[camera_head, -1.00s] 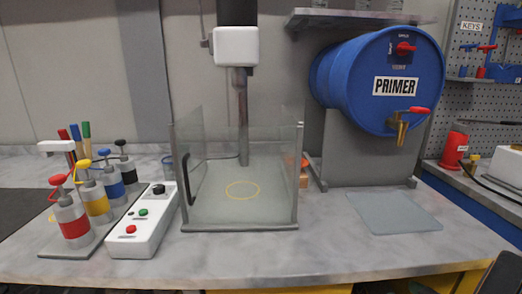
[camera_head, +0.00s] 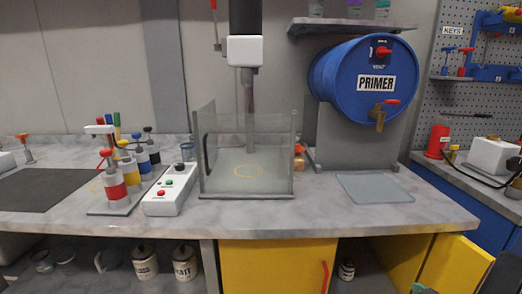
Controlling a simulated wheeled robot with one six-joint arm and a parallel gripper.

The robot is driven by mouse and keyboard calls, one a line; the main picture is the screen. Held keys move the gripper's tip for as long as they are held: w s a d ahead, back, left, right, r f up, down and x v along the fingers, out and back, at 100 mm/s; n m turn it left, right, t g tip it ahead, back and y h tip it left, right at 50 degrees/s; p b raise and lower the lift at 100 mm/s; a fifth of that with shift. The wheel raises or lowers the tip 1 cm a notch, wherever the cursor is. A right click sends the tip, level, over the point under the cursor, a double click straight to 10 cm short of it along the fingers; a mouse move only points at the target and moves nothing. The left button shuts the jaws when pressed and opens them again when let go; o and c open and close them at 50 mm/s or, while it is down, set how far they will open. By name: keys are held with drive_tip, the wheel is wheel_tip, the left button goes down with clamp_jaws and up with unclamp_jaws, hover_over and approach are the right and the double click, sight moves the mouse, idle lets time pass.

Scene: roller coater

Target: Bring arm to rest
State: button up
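My gripper does not show in the head view. A dark shape at the lower right edge may be part of my arm, but I cannot tell. The task names no other object.
The grey worktop (camera_head: 330,219) carries pump bottles (camera_head: 115,186), a button box (camera_head: 170,190), a glass-walled enclosure (camera_head: 270,182) and a blue primer drum (camera_head: 345,95). Below are a yellow cabinet door (camera_head: 265,262), an open yellow door (camera_head: 455,265) and cans (camera_head: 146,262) in an open compartment.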

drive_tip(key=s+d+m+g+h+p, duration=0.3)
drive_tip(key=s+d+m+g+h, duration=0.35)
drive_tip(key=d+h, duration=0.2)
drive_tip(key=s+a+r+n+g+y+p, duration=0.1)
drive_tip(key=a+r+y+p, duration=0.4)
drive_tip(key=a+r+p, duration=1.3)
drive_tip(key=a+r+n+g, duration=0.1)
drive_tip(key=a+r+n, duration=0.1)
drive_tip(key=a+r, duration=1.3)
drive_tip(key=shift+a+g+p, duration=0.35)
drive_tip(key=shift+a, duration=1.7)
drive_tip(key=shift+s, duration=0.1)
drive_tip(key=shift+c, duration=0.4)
